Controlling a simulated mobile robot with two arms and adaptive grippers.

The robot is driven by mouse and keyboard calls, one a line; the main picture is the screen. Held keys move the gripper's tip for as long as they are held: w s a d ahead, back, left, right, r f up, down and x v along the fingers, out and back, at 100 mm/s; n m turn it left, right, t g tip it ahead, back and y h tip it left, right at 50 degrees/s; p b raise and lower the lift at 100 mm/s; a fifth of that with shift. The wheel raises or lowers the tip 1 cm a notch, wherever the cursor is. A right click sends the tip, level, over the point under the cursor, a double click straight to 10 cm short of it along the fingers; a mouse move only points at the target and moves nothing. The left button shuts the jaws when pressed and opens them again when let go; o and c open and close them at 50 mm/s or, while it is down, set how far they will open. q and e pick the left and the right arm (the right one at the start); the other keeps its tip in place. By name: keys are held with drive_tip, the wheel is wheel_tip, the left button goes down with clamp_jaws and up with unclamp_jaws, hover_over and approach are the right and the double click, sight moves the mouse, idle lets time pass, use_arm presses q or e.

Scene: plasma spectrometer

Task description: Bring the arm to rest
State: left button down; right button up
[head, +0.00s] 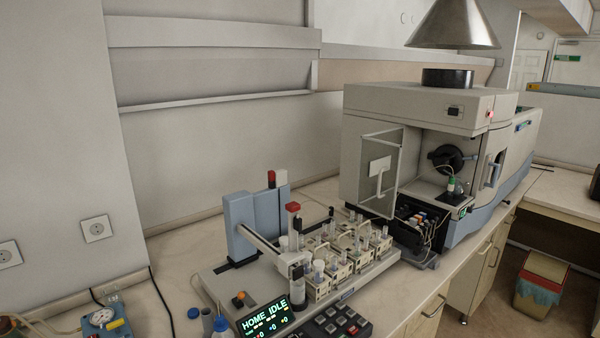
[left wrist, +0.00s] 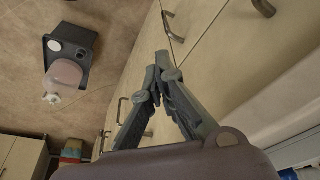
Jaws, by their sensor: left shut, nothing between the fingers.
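My left gripper (left wrist: 163,62) shows in the left wrist view with its two grey fingers meeting at the tips, shut and empty. It hangs in front of the pale cabinet doors (left wrist: 235,60), apart from any object. Neither gripper shows in the head view, and my right gripper is in no view. In the head view the plasma spectrometer (head: 415,100) stands on the bench with its front compartment door (head: 379,175) open. The autosampler (head: 240,225) stands on the bench at its left, and its display (head: 264,316) reads HOME IDLE.
Bar handles (left wrist: 264,8) stick out from the cabinet doors near the gripper. A dark container (left wrist: 70,55) with a pinkish jug (left wrist: 62,77) stands on the floor. A red-topped bin (head: 541,281) stands at the right. A metal hood (head: 452,25) hangs above the spectrometer.

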use_arm(q)
drive_tip(key=s+f+b, duration=0.2)
drive_tip(key=f, duration=0.6)
drive_tip(key=s+f+b, duration=0.1)
drive_tip(key=s+f, duration=0.1)
drive_tip(key=f, duration=0.6)
drive_tip(key=s+a+f+g+b, duration=0.1)
drive_tip(key=s+f+b, duration=0.1)
drive_tip(key=s+f, duration=0.6)
drive_tip(key=s+a+f+b, duration=0.2)
drive_tip(key=s+f, duration=0.5)
drive_tip(key=f, duration=0.5)
drive_tip(key=shift+s+a+f+g+b, duration=0.2)
drive_tip(key=shift+s+g+b, duration=0.2)
drive_tip(key=shift+b, duration=0.3)
